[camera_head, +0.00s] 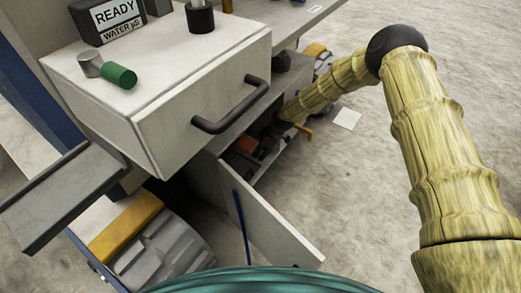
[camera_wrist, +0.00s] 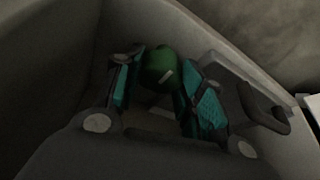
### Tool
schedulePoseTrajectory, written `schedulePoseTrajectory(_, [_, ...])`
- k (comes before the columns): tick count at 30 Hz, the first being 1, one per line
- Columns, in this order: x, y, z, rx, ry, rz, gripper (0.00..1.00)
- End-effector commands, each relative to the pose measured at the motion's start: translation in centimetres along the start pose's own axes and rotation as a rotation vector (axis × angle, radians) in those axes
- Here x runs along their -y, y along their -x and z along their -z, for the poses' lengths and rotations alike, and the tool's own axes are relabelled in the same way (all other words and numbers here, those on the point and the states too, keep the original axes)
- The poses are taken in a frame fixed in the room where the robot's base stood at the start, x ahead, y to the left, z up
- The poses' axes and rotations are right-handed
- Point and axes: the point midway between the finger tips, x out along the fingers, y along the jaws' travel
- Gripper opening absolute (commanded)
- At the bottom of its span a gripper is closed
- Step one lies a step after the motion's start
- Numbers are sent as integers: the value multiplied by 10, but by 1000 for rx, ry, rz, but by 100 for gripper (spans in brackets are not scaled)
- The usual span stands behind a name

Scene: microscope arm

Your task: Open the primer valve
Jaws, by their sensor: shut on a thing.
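In the wrist view my gripper (camera_wrist: 160,76) has its two teal-padded fingers on either side of a dark green rounded knob (camera_wrist: 159,60), which bears a pale mark. The fingers are shut on it. The knob looks like the primer valve's handle, but its base is hidden and the view is dark, so how far it is turned cannot be told. In the head view my arm reaches down into the open compartment under the drawer, and my gripper is mostly lost in shadow there. A red-orange part (camera_head: 246,145) shows beside it.
The cabinet drawer (camera_head: 200,95) with its dark handle (camera_head: 232,108) overhangs the compartment. An open door panel (camera_head: 270,222) stands at the front. A green cylinder (camera_head: 119,75) lies on top, near a READY display (camera_head: 112,17). Floor on the right is mostly clear.

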Motion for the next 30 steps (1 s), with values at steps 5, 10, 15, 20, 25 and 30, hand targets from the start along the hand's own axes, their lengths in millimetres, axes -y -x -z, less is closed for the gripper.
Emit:
schedulePoseTrajectory(5, [-4, 2, 2, -5, 22, 0, 15])
schedulePoseTrajectory(10, [-5, 2, 2, -5, 21, -1, 15])
schedulePoseTrajectory(15, [-4, 2, 2, -5, 20, -1, 61])
schedulePoseTrajectory(20, [-3, 2, 1, -3, 19, 2, 61])
schedulePoseTrajectory(25, [-2, 2, 0, -2, 18, 3, 61])
schedulePoseTrajectory(30, [-3, 16, 0, -2, 18, 3, 61])
